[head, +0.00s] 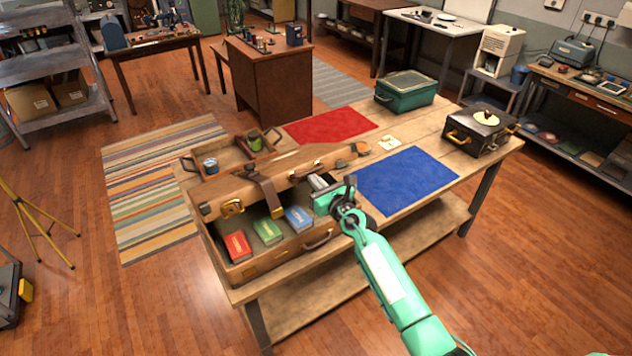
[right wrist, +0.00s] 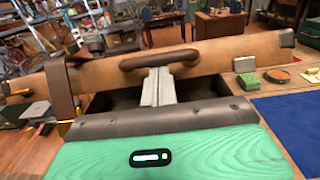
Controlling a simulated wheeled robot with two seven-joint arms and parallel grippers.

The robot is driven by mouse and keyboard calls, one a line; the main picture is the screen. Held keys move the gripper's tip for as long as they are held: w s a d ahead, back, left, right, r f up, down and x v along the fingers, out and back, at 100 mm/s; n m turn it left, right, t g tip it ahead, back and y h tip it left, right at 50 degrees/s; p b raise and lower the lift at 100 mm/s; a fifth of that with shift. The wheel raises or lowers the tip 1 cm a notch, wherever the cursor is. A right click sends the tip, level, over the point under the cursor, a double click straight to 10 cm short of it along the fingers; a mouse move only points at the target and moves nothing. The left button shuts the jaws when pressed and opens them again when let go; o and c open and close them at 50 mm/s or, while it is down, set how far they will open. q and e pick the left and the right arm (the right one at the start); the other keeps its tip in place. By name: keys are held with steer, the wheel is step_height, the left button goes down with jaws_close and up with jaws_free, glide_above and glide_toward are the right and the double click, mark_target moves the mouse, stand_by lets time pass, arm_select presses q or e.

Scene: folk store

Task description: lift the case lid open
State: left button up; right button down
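The brown case (head: 283,262) stands on the wooden table, its lid (head: 280,182) raised part way. Red, green and blue boxes (head: 270,231) show inside through the gap. A strap crosses the lid, which also shows in the right wrist view (right wrist: 225,52). My right gripper (head: 318,182) is at the lid's front edge near its right part. In the right wrist view its grey fingers (right wrist: 158,82) are together and reach up to the brown handle (right wrist: 160,58) on the lid. Whether they touch it is unclear. My left gripper is out of view.
An open wooden tray (head: 235,165) with small items lies behind the case. A blue mat (head: 408,180) lies right of my gripper, with a red mat (head: 330,126) behind. A green case (head: 405,95) and a black box (head: 478,132) stand toward the table's right end.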

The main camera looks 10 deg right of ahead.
steer(key=shift+r, duration=0.15)
steer(key=shift+w+a+r+p, duration=0.15)
steer(key=shift+w+r+p, duration=0.3)
steer(key=shift+r+p, duration=0.3)
steer(key=shift+w+a+r, duration=0.1)
steer(key=shift+w+r, duration=0.1)
steer(key=shift+r, duration=0.05)
steer(key=shift+r+p, duration=0.15)
steer(key=shift+p, duration=0.2)
